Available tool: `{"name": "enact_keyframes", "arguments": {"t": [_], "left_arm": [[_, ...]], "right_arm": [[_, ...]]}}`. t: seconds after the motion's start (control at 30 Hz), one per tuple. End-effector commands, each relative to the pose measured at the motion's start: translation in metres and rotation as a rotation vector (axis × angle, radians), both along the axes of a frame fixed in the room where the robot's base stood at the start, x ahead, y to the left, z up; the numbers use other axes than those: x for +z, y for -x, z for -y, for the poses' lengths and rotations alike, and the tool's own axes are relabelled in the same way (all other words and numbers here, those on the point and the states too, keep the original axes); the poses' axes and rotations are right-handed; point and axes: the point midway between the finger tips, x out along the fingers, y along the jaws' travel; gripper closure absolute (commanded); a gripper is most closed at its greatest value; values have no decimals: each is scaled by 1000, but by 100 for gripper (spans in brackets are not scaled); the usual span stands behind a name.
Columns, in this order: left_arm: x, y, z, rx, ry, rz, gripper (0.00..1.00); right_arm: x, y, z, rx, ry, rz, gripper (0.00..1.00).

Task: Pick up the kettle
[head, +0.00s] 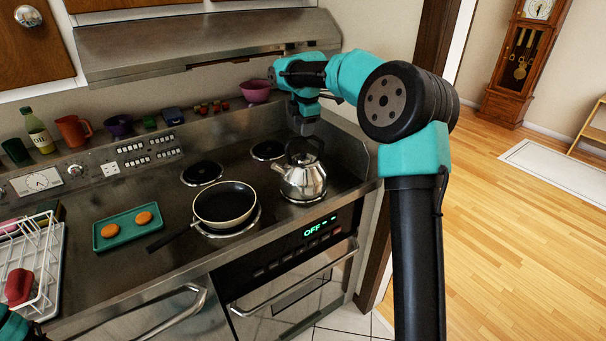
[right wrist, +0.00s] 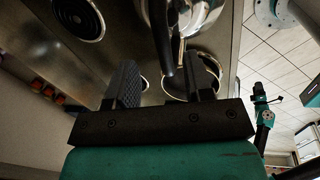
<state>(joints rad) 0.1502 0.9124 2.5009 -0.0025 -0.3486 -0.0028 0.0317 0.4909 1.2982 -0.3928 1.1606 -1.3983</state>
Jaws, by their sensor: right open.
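A shiny steel kettle (head: 302,182) with a black arched handle (head: 304,146) stands upright on the front right burner. My right gripper (head: 304,126) is just above the handle, pointing down. In the right wrist view its two dark fingers (right wrist: 165,78) are apart. The kettle's steel body (right wrist: 198,14) shows at the top there, and a dark bar that looks like its handle (right wrist: 162,42) appears between the fingers. I cannot tell whether the fingers touch it. My left gripper is out of view; only a bit of the left arm shows at the lower left corner.
A frying pan (head: 225,203) sits on the burner left of the kettle, its handle pointing left. A teal tray (head: 112,237) holds two orange-brown rounds. A white dish rack (head: 50,258) stands at the far left.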

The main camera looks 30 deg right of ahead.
Motion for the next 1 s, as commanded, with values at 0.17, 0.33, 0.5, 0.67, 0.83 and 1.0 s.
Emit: {"name": "enact_keyframes", "arguments": {"t": [0.17,0.33,0.5,0.67,0.83,1.0], "left_arm": [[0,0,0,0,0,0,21],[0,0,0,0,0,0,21],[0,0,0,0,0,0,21],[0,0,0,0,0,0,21],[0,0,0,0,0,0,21],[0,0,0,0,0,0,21]], "right_arm": [[-17,0,0,0,0,-4,53],[-40,-3,0,0,1,-4,53],[-51,-6,0,0,1,-1,53],[-51,-6,0,0,0,-1,53],[-51,-6,0,0,0,-1,53],[-51,-6,0,0,0,-1,56]]}}
